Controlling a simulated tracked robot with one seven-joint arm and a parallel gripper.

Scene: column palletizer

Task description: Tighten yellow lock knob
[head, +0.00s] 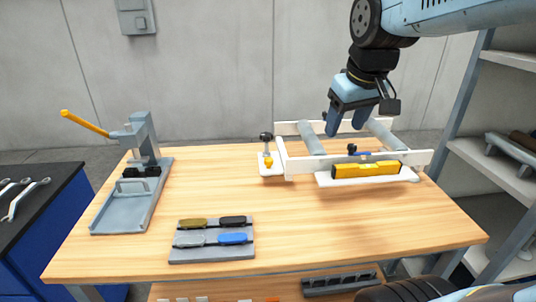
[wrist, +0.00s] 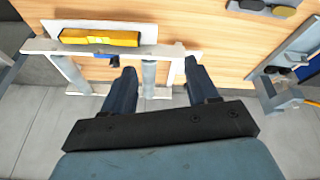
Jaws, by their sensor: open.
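A small yellow knob (head: 268,161), which looks like the lock knob, sits on a white plate at the left end of a white frame (head: 289,166), below a black ball-topped post (head: 266,137). I cannot make the knob out in the wrist view. My gripper (head: 345,128) is open and empty, pointing down above the back of the frame, to the right of the knob and apart from it. In the wrist view, my gripper's fingers (wrist: 158,70) are spread on both sides of a grey roller (wrist: 149,75) of the frame.
A yellow bar (head: 366,170) lies along the frame's front, with a blue part behind it. A grey press with a yellow lever (head: 85,123) stands at left. A grey tray (head: 212,254) holds several coloured pieces. The table's middle is clear. Shelves (head: 505,115) stand at right.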

